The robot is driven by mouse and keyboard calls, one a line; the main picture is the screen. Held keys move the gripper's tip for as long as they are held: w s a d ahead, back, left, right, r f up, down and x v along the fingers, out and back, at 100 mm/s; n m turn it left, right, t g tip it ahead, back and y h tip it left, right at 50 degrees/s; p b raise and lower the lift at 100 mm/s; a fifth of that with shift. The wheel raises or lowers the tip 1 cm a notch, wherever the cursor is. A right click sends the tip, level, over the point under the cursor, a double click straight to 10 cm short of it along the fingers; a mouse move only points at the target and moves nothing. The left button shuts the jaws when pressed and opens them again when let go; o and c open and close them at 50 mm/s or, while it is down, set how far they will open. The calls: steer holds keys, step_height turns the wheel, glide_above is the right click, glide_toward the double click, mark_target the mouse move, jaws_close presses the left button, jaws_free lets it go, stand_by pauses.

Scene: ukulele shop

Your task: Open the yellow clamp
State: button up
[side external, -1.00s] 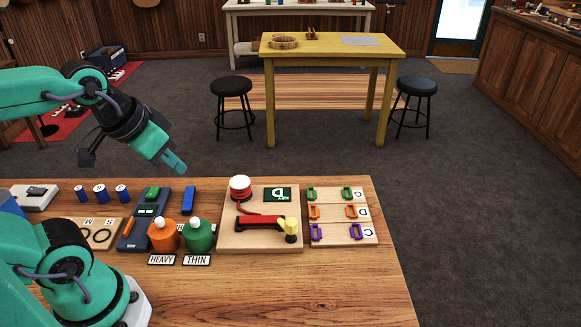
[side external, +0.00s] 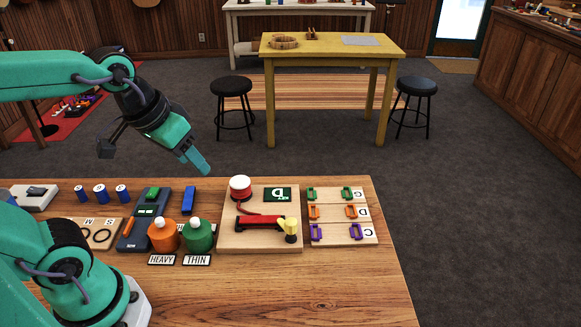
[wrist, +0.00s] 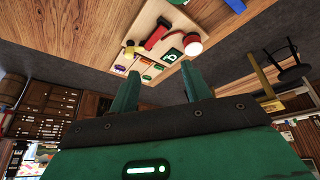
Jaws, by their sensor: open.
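The yellow clamp (side external: 291,226) sits at the right end of a red bar (side external: 258,222) on a light wooden board (side external: 232,243) in the side view. In the wrist view the yellow clamp (wrist: 130,51) is small and far beyond my fingers; whether it is open or shut is too small to tell. My gripper (side external: 202,167) is in the air, left of and well above the board, pointing down and right. In the wrist view its two fingers (wrist: 158,88) stand apart with nothing held between them.
The front right of the table is clear.

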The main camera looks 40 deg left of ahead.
steer(key=w+d+f+n+g, duration=0.3)
steer(key=w+d, duration=0.2)
steer(key=w, duration=0.4)
steer(key=n+g, duration=0.2)
steer(key=n, duration=0.1)
glide_above(291, 221)
step_height(291, 221, down, 8)
steer(key=shift+f, duration=0.1)
steer(key=shift+d+f+n, duration=0.1)
steer(key=shift+n, duration=0.2)
steer(key=shift+f, duration=0.1)
steer(key=shift+f, duration=3.85)
steer(key=c, duration=1)
